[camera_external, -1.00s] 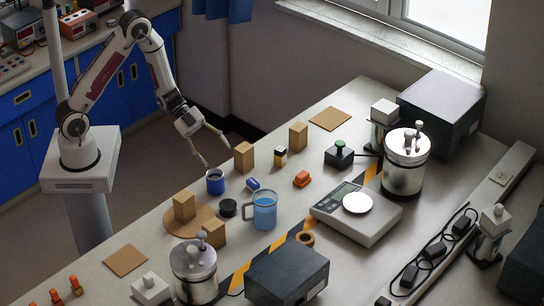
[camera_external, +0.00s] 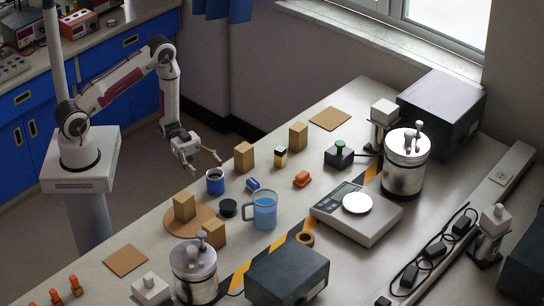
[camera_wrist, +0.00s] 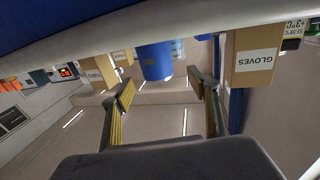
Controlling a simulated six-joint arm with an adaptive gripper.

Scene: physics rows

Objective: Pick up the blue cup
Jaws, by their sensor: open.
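The blue cup (camera_external: 215,182) stands upright near the table's edge on the robot's side, with dark contents showing inside its rim. My gripper (camera_external: 204,161) is open and empty, just behind and slightly left of the cup in the external view. In the wrist view, which looks upside down, the cup (camera_wrist: 154,62) shows beyond the gap between my two spread fingers (camera_wrist: 161,87). The fingers do not appear to touch it.
A mug of blue liquid (camera_external: 265,212), a small blue block (camera_external: 253,184) and a dark round lid (camera_external: 228,208) are near the cup. A cardboard box (camera_external: 244,157) stands behind it, labelled "GLOVES" in the wrist view (camera_wrist: 254,58). Wooden blocks (camera_external: 184,206) stand in front.

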